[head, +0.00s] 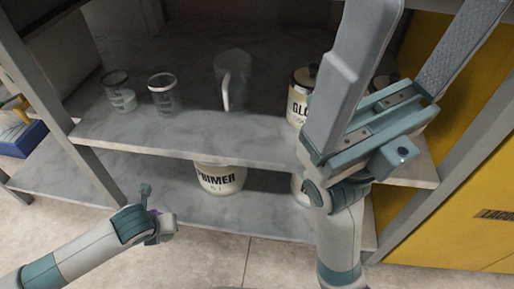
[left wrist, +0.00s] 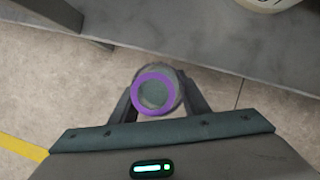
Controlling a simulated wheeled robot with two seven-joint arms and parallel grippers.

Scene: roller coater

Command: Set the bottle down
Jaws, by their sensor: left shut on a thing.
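The bottle (left wrist: 155,92) shows from its end in the left wrist view, as a round grey shape with a purple ring. My left gripper (left wrist: 158,80) is shut on it, with one finger on each side. In the head view the bottle (head: 167,225) is a small grey and purple shape at the left gripper (head: 153,222), mostly hidden by it. It is held in front of the lower shelf, over or near its front edge; I cannot tell its height. My right gripper (head: 430,35) is raised at the right, its fingers wide apart and nothing between them.
The upper shelf (head: 130,131) holds two beakers (head: 163,97), a clear jug (head: 230,85) and a glue can (head: 299,98), partly behind my right arm. The lower shelf (head: 130,172) bears a primer tub (head: 220,179) and is bare at its left. A yellow cabinet (head: 455,200) stands right.

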